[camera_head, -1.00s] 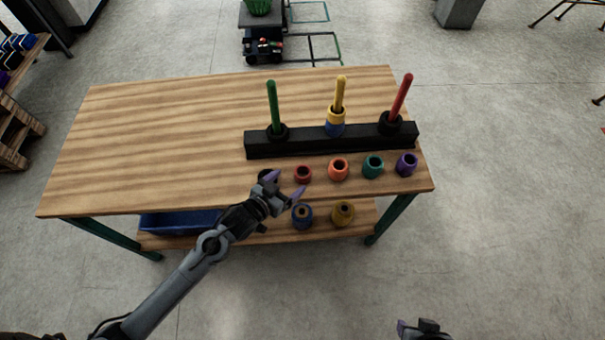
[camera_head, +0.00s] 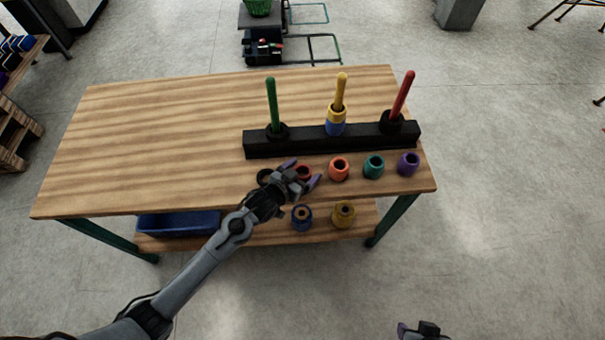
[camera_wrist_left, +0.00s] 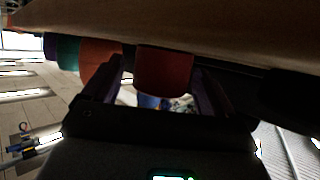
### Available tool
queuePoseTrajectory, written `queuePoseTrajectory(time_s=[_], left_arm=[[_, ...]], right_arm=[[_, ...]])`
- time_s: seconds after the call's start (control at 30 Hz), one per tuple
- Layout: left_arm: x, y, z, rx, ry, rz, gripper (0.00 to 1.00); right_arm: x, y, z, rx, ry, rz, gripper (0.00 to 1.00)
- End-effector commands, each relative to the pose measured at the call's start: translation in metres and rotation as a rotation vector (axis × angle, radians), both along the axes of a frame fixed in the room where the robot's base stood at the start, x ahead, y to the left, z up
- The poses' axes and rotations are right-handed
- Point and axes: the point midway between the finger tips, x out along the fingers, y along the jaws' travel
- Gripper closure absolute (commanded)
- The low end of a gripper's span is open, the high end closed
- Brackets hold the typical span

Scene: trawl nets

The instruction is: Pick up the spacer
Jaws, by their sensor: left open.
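A row of spacers stands along the table's front edge: black (camera_head: 264,176), dark red (camera_head: 302,171), orange (camera_head: 339,168), teal (camera_head: 373,166) and purple (camera_head: 408,163). My left gripper (camera_head: 305,173) is open at the dark red spacer, with one finger on each side of it. In the left wrist view the red spacer (camera_wrist_left: 163,72) sits between the two fingers; contact cannot be made out. The gripper partly covers this spacer in the head view. My right gripper (camera_head: 425,330) shows only in part at the bottom edge, far from the table.
A black rack (camera_head: 355,143) with green (camera_head: 272,105), yellow (camera_head: 341,90) and red (camera_head: 403,95) pegs stands behind the row. Yellow and blue spacers sit on the yellow peg. The lower shelf holds a blue bin (camera_head: 180,223) and two spacers. The table's left half is clear.

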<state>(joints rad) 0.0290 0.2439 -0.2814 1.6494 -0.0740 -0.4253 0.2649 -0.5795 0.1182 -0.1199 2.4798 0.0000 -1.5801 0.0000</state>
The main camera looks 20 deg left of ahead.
Motion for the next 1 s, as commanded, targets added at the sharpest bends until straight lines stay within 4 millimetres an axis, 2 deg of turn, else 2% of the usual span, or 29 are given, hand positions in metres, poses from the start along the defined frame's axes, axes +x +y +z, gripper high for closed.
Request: queuePoseTrajectory(time_s=[0.07, 0.1, 0.4, 0.47, 0.77, 1.0], left_arm=[[0.000, 0.000, 0.000, 0.000, 0.000, 0.000, 0.14], [0.000, 0.000, 0.000, 0.000, 0.000, 0.000, 0.17], [0.000, 0.000, 0.000, 0.000, 0.000, 0.000, 0.63], [0.000, 0.000, 0.000, 0.000, 0.000, 0.000, 0.69], [0.000, 0.000, 0.002, 0.000, -0.001, 0.000, 0.70], [0.000, 0.000, 0.021, 0.000, -0.002, -0.001, 0.70]], right_arm=[[0.000, 0.000, 0.000, 0.001, 0.000, -0.001, 0.57], [0.000, 0.001, 0.000, 0.002, 0.000, -0.002, 0.57], [0.000, 0.001, 0.000, 0.002, 0.000, -0.001, 0.57], [0.000, 0.001, 0.000, 0.002, 0.000, -0.002, 0.57], [0.000, 0.000, 0.001, -0.001, 0.000, 0.001, 0.57], [0.000, -0.001, 0.007, -0.005, 0.000, 0.004, 0.57]])
